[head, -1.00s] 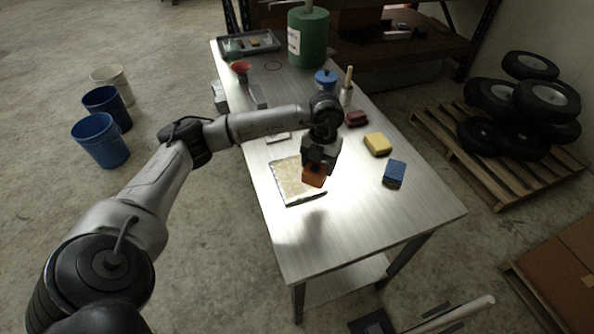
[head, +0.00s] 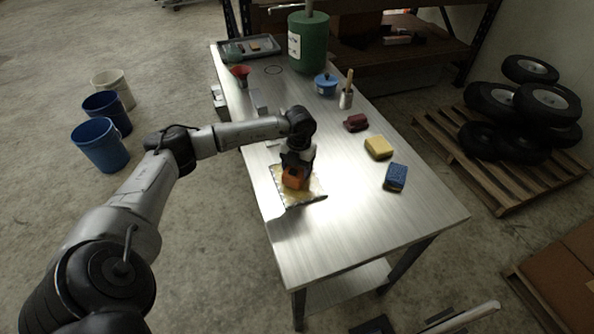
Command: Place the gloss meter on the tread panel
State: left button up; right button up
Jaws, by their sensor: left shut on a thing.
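The gloss meter is a small orange block (head: 293,181) in the head view. My left gripper (head: 294,170) is shut on it from above. The tread panel (head: 306,197) is a flat, pale yellowish plate with a dark front edge, lying on the metal table. The orange block is over the middle of the panel, low down. I cannot tell whether its underside touches the panel. My gripper and the block hide part of the panel. My right gripper is not in view.
On the table (head: 350,228), a blue sponge (head: 396,177), a yellow sponge (head: 378,147) and a dark red block (head: 356,122) lie to the right. A blue pot (head: 325,86) and a green cylinder (head: 308,42) stand farther back. The front of the table is clear.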

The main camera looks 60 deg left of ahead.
pick_arm(q)
jog(key=shift+f, duration=0.55)
jog(key=o, duration=1.1)
jog(key=shift+f, duration=0.15)
jog(key=shift+c, duration=0.2)
notch_tip(320, 180, up, 12)
jog(key=w+p, duration=0.1)
jog(key=shift+a, duration=0.45)
jog(key=shift+w, duration=0.1)
